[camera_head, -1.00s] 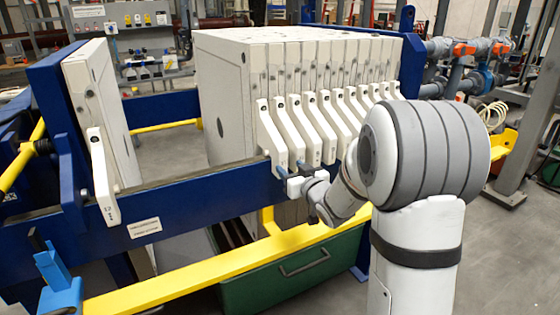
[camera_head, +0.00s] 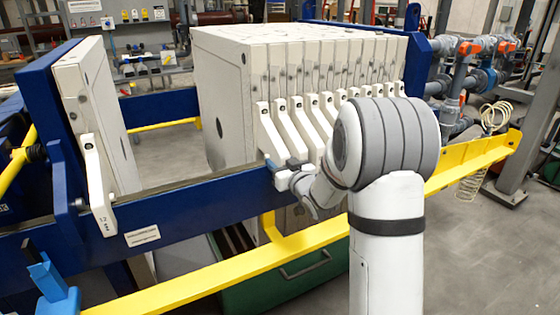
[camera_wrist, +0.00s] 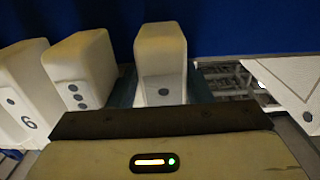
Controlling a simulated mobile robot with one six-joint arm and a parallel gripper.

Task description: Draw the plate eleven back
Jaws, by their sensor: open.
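The stack of pale filter plates (camera_head: 222,95) stands on the blue frame, with a row of slanted handles facing me. The leftmost stack handle (camera_head: 271,135) is at the free left end; its number is not readable. My gripper (camera_head: 285,170) is at the lower end of this handle. In the wrist view, the dark fingers of my gripper (camera_wrist: 160,92) are open, one on each side of a pale handle (camera_wrist: 160,55) with one dark dot. I cannot tell whether they touch it. A separate plate (camera_head: 100,90), its handle marked 12, stands at the left end.
A wide gap lies between the stack and the separate plate. The blue side rail (camera_head: 200,205) and a yellow bar (camera_head: 225,272) run along the front. A green bin (camera_head: 285,285) is below.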

